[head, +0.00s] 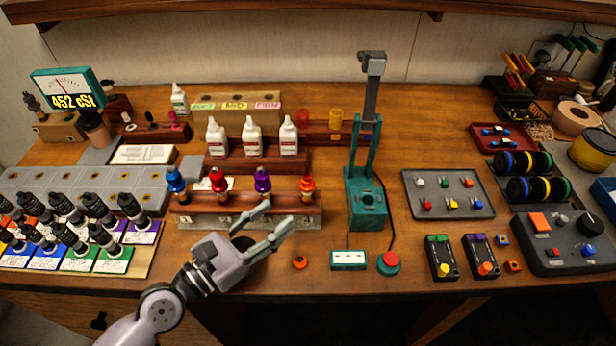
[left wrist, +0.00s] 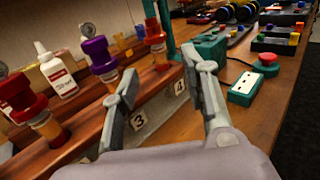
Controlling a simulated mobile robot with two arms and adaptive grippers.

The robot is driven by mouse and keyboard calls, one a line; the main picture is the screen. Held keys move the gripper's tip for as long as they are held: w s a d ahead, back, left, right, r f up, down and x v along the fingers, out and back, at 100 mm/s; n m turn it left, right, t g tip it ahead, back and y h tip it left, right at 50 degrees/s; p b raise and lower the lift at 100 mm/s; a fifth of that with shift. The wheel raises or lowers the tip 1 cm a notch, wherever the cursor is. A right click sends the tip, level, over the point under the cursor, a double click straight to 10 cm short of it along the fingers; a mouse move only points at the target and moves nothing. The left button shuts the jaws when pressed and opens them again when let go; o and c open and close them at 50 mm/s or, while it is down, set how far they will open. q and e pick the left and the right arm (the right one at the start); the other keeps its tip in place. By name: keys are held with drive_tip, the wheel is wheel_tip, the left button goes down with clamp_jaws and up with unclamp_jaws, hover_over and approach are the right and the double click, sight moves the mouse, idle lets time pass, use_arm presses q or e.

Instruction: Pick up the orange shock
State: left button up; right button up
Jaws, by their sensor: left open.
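The orange shock (head: 307,186) stands upright in the rightmost slot of a wooden rack (head: 245,209), above the label 4. In the left wrist view an orange-red shock (left wrist: 154,38) stands upright beyond my fingers. My left gripper (head: 275,220) is open and empty, in front of the rack's right half and short of the orange shock. In the left wrist view its two fingers (left wrist: 165,85) are spread, with labels 3 and 4 near them. The purple shock (head: 262,182), red shock (head: 218,182) and blue shock (head: 176,182) stand in the same rack. My right gripper is not seen.
White bottles (head: 252,138) stand in a rack behind the shocks. A green press (head: 367,190) stands to the right. An orange ring (head: 299,262), a white-topped box (head: 348,260) and a red button (head: 389,263) lie near the front edge.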

sight(303, 193)
use_arm(q)
drive_tip(key=p+x, duration=0.1)
drive_tip(key=x, duration=0.3)
drive_tip(key=shift+w+d, duration=0.3)
drive_tip(key=p+x, duration=0.1)
drive_tip(key=x, duration=0.4)
drive_tip(key=shift+w, duration=0.25)
clamp_jaws()
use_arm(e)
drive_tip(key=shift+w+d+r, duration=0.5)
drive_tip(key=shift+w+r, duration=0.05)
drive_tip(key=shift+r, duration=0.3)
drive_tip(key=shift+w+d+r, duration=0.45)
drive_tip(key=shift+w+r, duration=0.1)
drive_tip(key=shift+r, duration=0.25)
